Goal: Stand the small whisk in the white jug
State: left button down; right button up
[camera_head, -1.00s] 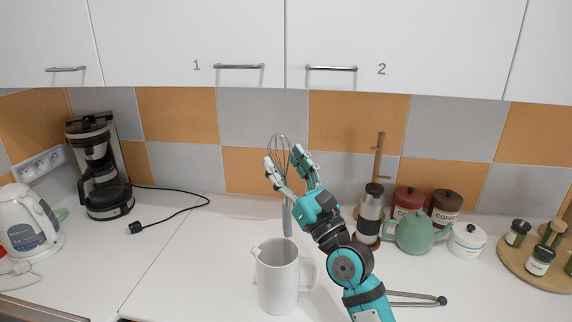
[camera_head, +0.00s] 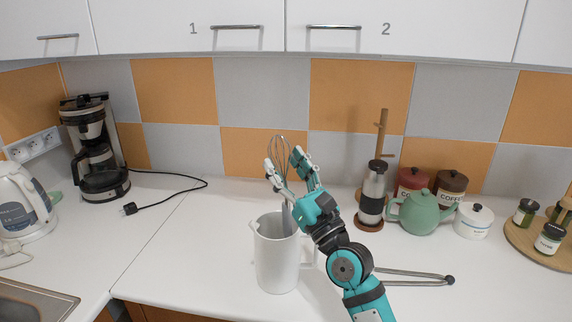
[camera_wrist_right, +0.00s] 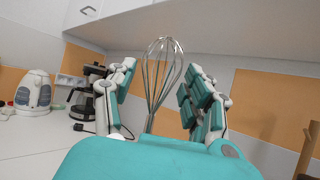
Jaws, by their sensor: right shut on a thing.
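The small whisk (camera_head: 279,147) is upright, with its wire loops up and its grey handle down. My right gripper (camera_head: 283,159) is shut on it. The wire loops rise between the fingers in the right wrist view (camera_wrist_right: 162,65). The white jug (camera_head: 277,265) stands upright on the counter just below the gripper, with its spout to the left and its handle to the right. The lower part of the whisk handle overlaps the jug's mouth, and its tip seems to be inside the rim. How deep it reaches is hidden. My left gripper is not in view.
A black-lidded grinder (camera_head: 372,195), a green teapot (camera_head: 420,212) and several canisters stand to the right of my arm. A coffee maker (camera_head: 97,150) and a white kettle (camera_head: 20,205) stand at the left. The counter (camera_head: 200,250) left of the jug is clear.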

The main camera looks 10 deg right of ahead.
aim_at(287, 205)
jog(key=shift+f+b, duration=3.5)
jog(key=shift+f, duration=0.8)
jog(key=o, duration=1.2)
notch_tip(287, 205, up, 9)
jog(key=shift+r, duration=0.5)
